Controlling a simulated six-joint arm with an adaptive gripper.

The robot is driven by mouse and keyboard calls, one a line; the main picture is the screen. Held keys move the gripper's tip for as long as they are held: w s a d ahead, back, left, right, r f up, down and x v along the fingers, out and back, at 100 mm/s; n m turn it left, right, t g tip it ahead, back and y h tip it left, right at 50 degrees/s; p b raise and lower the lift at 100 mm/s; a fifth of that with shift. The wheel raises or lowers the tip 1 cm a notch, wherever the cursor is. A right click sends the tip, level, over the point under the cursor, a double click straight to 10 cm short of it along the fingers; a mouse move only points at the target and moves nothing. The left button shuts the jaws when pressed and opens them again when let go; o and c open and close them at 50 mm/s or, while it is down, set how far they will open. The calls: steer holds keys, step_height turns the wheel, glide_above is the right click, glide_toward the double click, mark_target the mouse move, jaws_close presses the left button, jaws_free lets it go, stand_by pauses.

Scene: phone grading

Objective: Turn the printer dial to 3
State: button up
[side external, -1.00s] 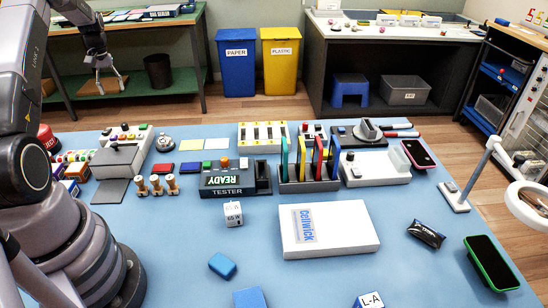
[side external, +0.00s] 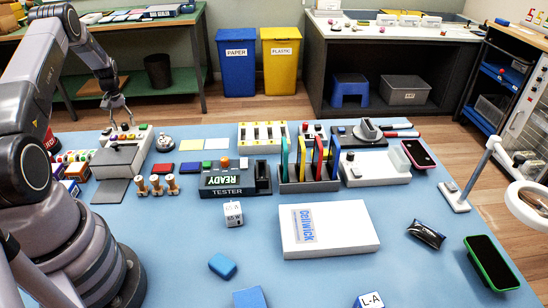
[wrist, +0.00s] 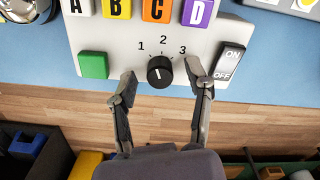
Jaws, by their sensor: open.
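The printer panel (wrist: 95,58) is pale, with lettered keys A, B, C and D along one edge, a green button (wrist: 93,66) and an ON/OFF rocker switch (wrist: 229,62). The black dial (wrist: 160,72) sits among the printed marks 1, 2 and 3. A small white line shows on the dial, but I cannot tell surely which number it points to. My gripper (wrist: 162,70) is open, one finger on each side of the dial, apart from it as far as I can see. In the side view, my gripper (side external: 122,112) is over the printer at the back left.
The tester (side external: 228,187) and wooden stamps (side external: 157,184) are nearer. The wooden floor lies beyond the table edge.

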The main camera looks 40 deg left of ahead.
jaws_close()
stand_by(0.5)
steer(key=m, duration=0.5)
steer(key=shift+m, duration=0.4)
steer(key=m, duration=0.6)
steer(key=shift+m, duration=0.3)
